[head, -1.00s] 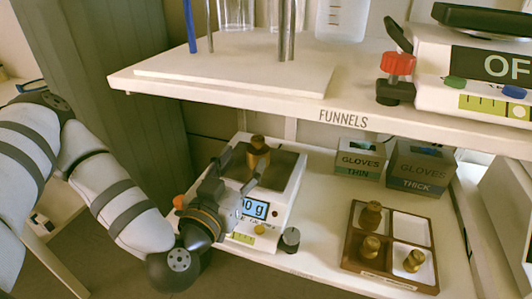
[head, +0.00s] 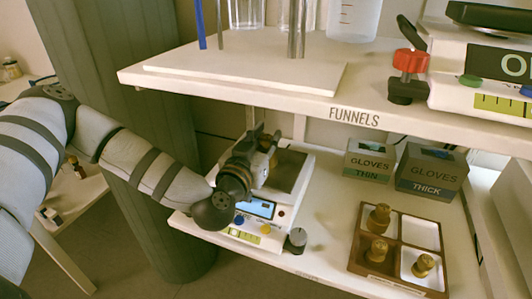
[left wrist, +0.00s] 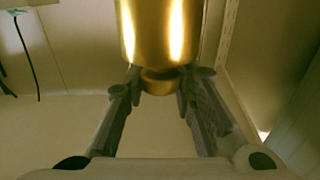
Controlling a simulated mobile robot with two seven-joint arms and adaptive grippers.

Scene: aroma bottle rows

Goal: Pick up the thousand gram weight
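The large brass weight (left wrist: 158,30) fills the top middle of the left wrist view, with its narrow neck and knob toward my fingers. My left gripper (left wrist: 160,84) has one finger on each side of that knob and looks closed on it. In the head view my left gripper (head: 268,142) is over the white scale (head: 285,205), and it hides nearly all of the weight. The dark scale pan (head: 289,172) shows bare at its right side. No marking on the weight can be read. My right gripper is not in view.
A wooden tray (head: 405,216) with three smaller brass weights stands to the right. Two glove boxes (head: 368,161) (head: 431,173) stand behind it. The upper shelf edge (head: 300,108) overhangs close above my left gripper. A dark knob-like weight (head: 296,240) stands by the scale's front corner.

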